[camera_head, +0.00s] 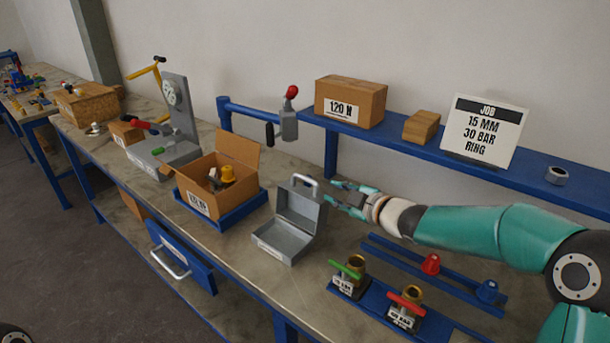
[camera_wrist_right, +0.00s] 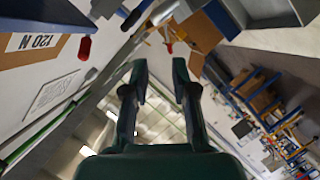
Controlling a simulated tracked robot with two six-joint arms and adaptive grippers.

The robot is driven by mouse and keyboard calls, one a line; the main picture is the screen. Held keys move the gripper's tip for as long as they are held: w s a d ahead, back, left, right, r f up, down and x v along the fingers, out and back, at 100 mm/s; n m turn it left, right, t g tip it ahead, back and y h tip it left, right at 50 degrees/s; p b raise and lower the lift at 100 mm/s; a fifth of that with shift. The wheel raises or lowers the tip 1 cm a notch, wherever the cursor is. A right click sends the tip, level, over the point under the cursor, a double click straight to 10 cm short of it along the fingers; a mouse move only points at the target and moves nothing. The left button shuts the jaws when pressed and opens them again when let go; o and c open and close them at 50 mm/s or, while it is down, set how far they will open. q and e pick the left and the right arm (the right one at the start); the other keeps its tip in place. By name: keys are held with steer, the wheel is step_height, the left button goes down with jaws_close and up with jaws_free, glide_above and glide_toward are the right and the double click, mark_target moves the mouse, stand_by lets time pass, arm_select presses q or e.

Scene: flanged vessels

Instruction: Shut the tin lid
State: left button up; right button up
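The grey tin (camera_head: 285,238) stands open on the bench in the head view. Its lid (camera_head: 302,208) is raised on the side toward the wall, with a pale handle (camera_head: 306,183) at the top. My right gripper (camera_head: 342,195) is just to the right of the lid, near its upper right edge. A gap shows between its fingers, and they look empty. I cannot tell whether it touches the lid. In the right wrist view the fingers (camera_wrist_right: 160,80) are apart with nothing between them. My left gripper is in neither view.
An open cardboard box (camera_head: 205,190) in a blue tray stands left of the tin. Valves with a green handle (camera_head: 345,270) and a red handle (camera_head: 405,305) stand on a blue plate at the front right. A blue shelf (camera_head: 480,168) runs behind my right arm. Bare bench lies before the tin.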

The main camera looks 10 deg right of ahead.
mark_target(309, 180)
steer(key=p+x, duration=0.1)
steer(key=x, duration=0.3)
steer(key=d+p+x, duration=0.1)
steer(key=p+x, duration=0.1)
steer(key=x, duration=0.3)
steer(key=p+x, duration=0.1)
steer(key=x, duration=0.4)
steer(key=shift+w+d+f+p, duration=0.1)
steer(key=shift+w+d+p, duration=0.1)
steer(key=shift+p, duration=0.1)
steer(key=shift+w+a+f, duration=0.25)
steer(key=shift+w+f, duration=0.05)
steer(key=shift+w, duration=0.3)
jaws_close()
